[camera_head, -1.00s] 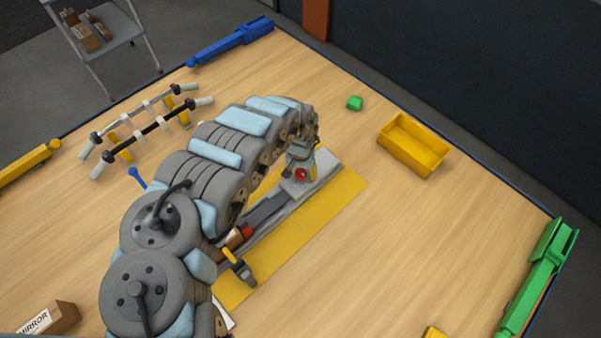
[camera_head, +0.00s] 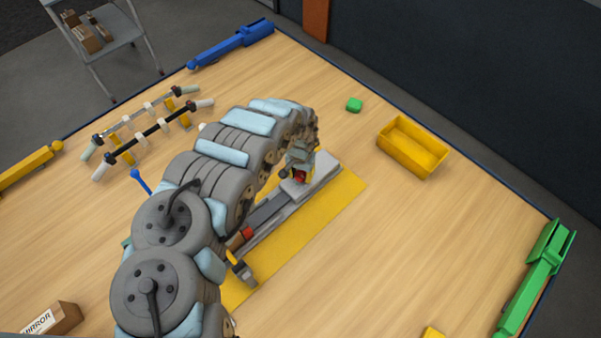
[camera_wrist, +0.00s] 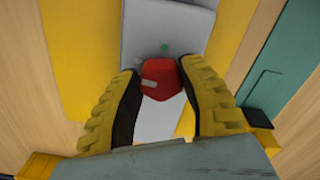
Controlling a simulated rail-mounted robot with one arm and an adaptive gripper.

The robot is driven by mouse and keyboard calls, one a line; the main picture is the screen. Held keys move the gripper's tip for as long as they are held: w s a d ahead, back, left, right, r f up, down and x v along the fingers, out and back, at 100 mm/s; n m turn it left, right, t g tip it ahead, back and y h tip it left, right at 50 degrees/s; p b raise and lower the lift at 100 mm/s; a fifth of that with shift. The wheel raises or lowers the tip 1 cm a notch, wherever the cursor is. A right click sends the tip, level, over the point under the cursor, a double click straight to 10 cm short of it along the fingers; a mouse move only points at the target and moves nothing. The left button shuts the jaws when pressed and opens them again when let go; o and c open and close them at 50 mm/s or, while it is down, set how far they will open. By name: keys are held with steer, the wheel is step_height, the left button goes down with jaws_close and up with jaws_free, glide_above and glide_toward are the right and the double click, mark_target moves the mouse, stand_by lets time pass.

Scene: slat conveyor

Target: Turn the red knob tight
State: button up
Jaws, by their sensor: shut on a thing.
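The red knob (camera_wrist: 161,80) sits on the grey end block of the slat conveyor (camera_wrist: 162,40). In the wrist view it lies between the two yellow fingers of my gripper (camera_wrist: 161,92), whose dark pads press against its sides. My gripper is shut on it. In the head view my gripper (camera_head: 300,172) comes down over the far end of the conveyor (camera_head: 322,166), and only a small part of the red knob (camera_head: 299,176) shows, the rest hidden by the fingers.
The conveyor lies on a yellow mat (camera_head: 335,199). A handlebar rack (camera_head: 150,130) is at the left. A green fixture (camera_head: 540,277) stands at the right edge.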

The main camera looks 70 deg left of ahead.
steer(key=m+p, duration=0.2)
steer(key=m, duration=0.2)
steer(key=shift+r+p, duration=0.1)
steer(key=shift+p, duration=0.2)
steer(key=m+p, duration=0.1)
steer(key=m, duration=0.3)
steer(key=shift+s, duration=0.1)
steer(key=m, duration=0.4)
steer(key=shift+a+p, duration=0.15)
steer(key=shift+p, duration=0.25)
steer(key=shift+f+m, duration=0.2)
steer(key=shift+m, duration=1.9)
steer(key=o, duration=1.2)
steer(key=shift+r, duration=0.15)
